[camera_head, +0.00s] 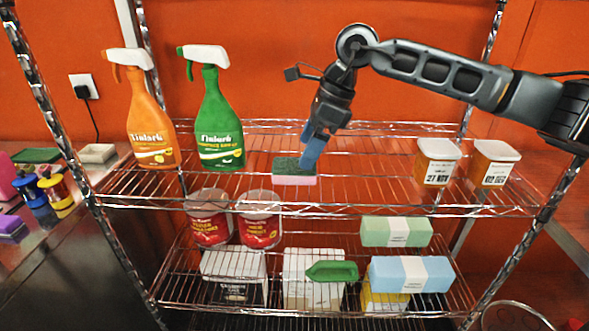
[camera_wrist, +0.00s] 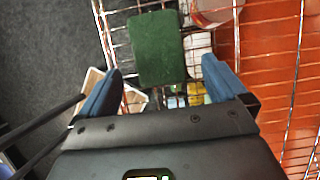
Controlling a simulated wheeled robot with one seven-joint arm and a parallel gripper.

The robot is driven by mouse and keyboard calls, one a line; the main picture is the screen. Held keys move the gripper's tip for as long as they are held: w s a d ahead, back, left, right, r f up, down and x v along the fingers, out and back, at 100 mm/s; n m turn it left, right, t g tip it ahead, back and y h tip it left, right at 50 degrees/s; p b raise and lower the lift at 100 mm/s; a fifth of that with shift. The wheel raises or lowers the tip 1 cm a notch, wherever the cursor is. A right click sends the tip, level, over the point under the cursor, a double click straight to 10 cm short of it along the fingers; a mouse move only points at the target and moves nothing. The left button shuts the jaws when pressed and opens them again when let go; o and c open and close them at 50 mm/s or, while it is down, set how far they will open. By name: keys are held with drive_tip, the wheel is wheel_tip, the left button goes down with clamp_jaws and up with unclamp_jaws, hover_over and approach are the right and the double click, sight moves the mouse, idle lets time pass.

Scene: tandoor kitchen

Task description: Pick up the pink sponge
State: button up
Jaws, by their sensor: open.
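The pink sponge (camera_head: 294,180) lies on the upper wire shelf, with a dark green scouring layer on top and pink below. In the wrist view its green top (camera_wrist: 156,48) shows ahead of my fingers, roughly between their lines. My gripper (camera_head: 308,148) is above the shelf at the sponge's right end, pointing down. Its blue fingers are apart in the wrist view (camera_wrist: 160,82), with nothing held between them. In the head view a finger overlaps the sponge's right end; I cannot tell whether it touches.
An orange spray bottle (camera_head: 152,120) and a green spray bottle (camera_head: 217,125) stand left of the sponge. Two labelled tubs (camera_head: 437,162) (camera_head: 493,164) stand at the right. The shelf (camera_head: 370,165) between sponge and tubs is clear. Cans and boxes fill the lower shelf.

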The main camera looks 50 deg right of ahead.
sight(294, 171)
drive_tip(key=shift+p+x, duration=0.7)
drive_tip(key=shift+x, duration=1.95)
drive_tip(key=shift+a+r, duration=0.1)
drive_tip(key=c, duration=1.1)
